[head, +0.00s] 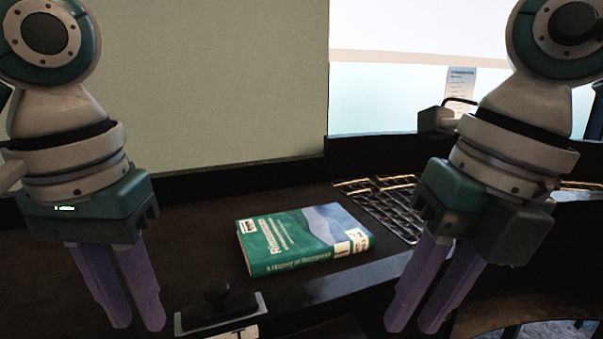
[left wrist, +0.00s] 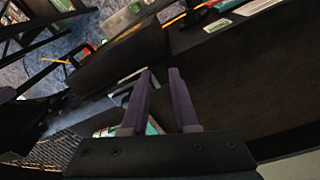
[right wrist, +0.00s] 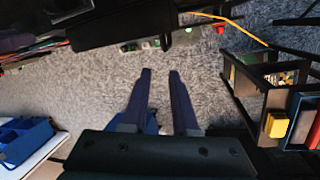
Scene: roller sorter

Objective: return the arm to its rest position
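My left gripper (head: 137,321) hangs downward at the left of the head view, above the dark counter. Its two purple fingers are apart with nothing between them; they also show in the left wrist view (left wrist: 159,75). My right gripper (head: 413,322) hangs downward at the right, near the counter's front edge. Its fingers are apart and empty, and in the right wrist view (right wrist: 160,74) they stand over grey carpet. Neither gripper touches anything that I can see.
A green and blue book (head: 300,240) lies on the dark counter (head: 190,250) between the grippers. A black-handled stamp-like object (head: 217,302) is near the left gripper. A wire mesh grid (head: 385,207) lies behind the right gripper. A blue bin (right wrist: 25,138) is at lower left in the right wrist view.

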